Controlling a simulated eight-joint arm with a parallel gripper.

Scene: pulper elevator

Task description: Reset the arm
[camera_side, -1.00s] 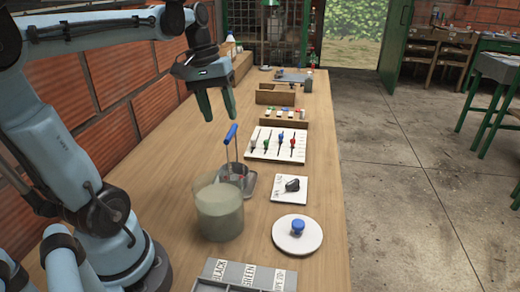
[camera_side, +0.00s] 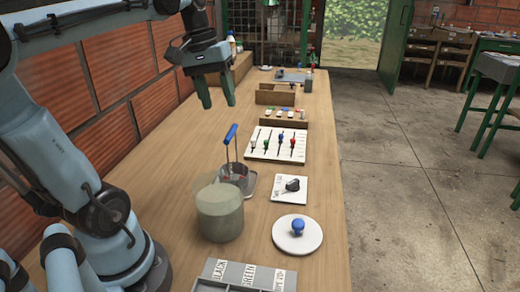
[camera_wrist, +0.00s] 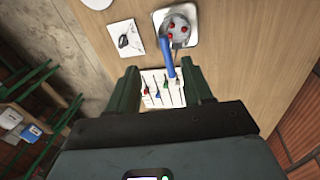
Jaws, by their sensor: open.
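My gripper (camera_side: 217,92) is open and empty, raised above the wooden table. Its green fingers (camera_wrist: 159,88) also show in the wrist view. Below it stands a metal basket (camera_side: 237,176) with red bits in it and an upright blue handle (camera_side: 231,134). In the wrist view the handle (camera_wrist: 164,52) reaches up toward the fingers, and the basket (camera_wrist: 179,27) is beyond it. I see no contact between the fingers and the handle.
A greenish-grey jar (camera_side: 219,212) stands in front of the basket. A white slider board (camera_side: 278,145), a card with a black knob (camera_side: 290,188) and a white disc with a blue knob (camera_side: 298,235) line the table's right side. A labelled grey tray (camera_side: 244,275) is nearest.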

